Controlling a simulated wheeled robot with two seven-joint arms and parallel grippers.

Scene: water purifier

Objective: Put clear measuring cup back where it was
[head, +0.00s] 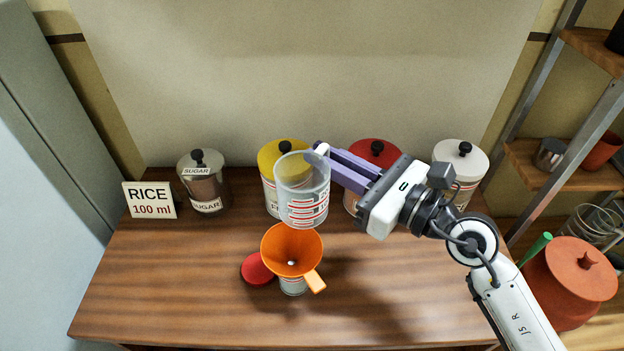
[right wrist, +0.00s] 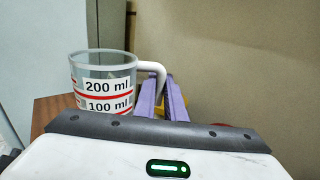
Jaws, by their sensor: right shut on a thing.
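The clear measuring cup (head: 302,192) has red marks and a white handle, and it is held above the table at the middle of the head view. In the right wrist view the cup (right wrist: 102,80) shows "200 ml" and "100 ml" labels and looks upright. My right gripper (head: 322,152) is shut on the cup's handle; its purple fingers also show in the right wrist view (right wrist: 165,92). The cup hangs behind and above an orange funnel (head: 290,248), which sits on a small jar (head: 293,287). My left gripper is not in view.
A red lid (head: 257,269) lies beside the small jar. Sugar (head: 205,184), yellow (head: 268,165), red (head: 377,152) and white (head: 462,165) canisters line the back, with a "RICE 100 ml" sign (head: 150,200) at left. The table's front left (head: 160,290) is clear. Shelves (head: 560,170) stand at right.

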